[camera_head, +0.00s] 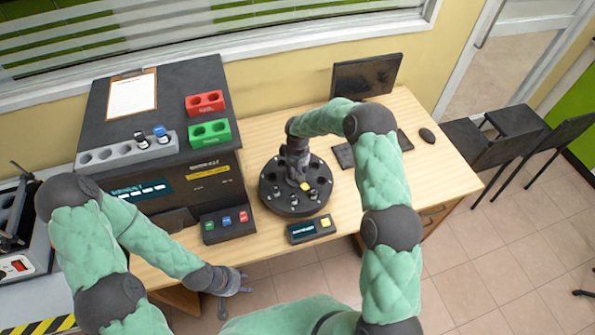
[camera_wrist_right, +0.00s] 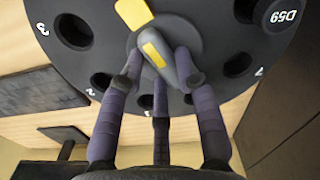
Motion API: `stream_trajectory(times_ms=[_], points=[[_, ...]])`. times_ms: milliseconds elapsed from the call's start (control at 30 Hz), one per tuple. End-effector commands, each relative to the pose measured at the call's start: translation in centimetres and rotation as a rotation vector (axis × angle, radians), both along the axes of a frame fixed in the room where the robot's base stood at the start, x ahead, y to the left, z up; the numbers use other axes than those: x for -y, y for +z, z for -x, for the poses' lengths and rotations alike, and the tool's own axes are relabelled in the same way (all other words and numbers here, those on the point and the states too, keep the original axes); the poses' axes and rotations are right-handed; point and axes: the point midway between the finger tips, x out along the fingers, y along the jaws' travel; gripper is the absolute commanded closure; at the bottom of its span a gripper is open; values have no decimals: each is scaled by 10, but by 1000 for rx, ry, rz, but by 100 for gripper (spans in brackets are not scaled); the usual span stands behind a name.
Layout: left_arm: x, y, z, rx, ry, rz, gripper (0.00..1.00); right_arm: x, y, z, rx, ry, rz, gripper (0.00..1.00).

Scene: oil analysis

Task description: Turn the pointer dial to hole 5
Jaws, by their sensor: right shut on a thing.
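The dark round dial plate (camera_head: 268,197) stands on the table in the head view, with holes around its rim and several small vials in them. In the right wrist view the plate (camera_wrist_right: 205,25) shows holes marked 3, 2 and 7; no 5 is readable. The grey pointer (camera_wrist_right: 165,67) with a yellow stripe is at its middle, and a yellow piece lies towards the top edge. The hole it points at is out of view. My right gripper (camera_wrist_right: 155,85) is shut on the pointer from above. My left gripper (camera_head: 240,284) is open and empty off the table's front edge.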

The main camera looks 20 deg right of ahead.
Motion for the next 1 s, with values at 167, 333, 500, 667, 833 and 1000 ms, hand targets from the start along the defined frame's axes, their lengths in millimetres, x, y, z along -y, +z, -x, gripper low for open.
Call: stream_trajectory(times_ms=[167, 333, 500, 667, 833, 1000], points=[[0, -4, 0, 0, 0, 0, 60, 0, -1, 0, 0, -36, 0, 100], [0, -13, 0, 0, 0, 0, 60, 0, -2, 1, -1, -122, 0, 100], [0, -24, 0, 0, 0, 0, 60, 0, -2, 1, 1, -255, 0, 100], [0, -34, 0, 0, 0, 0, 60, 1, -2, 2, 0, -393, 1, 100], [0, -42, 0, 0, 0, 0, 60, 0, -2, 3, 1, -531, 0, 100], [0, -48, 0, 0, 0, 0, 60, 0, -1, 4, 0, -643, 0, 100]])
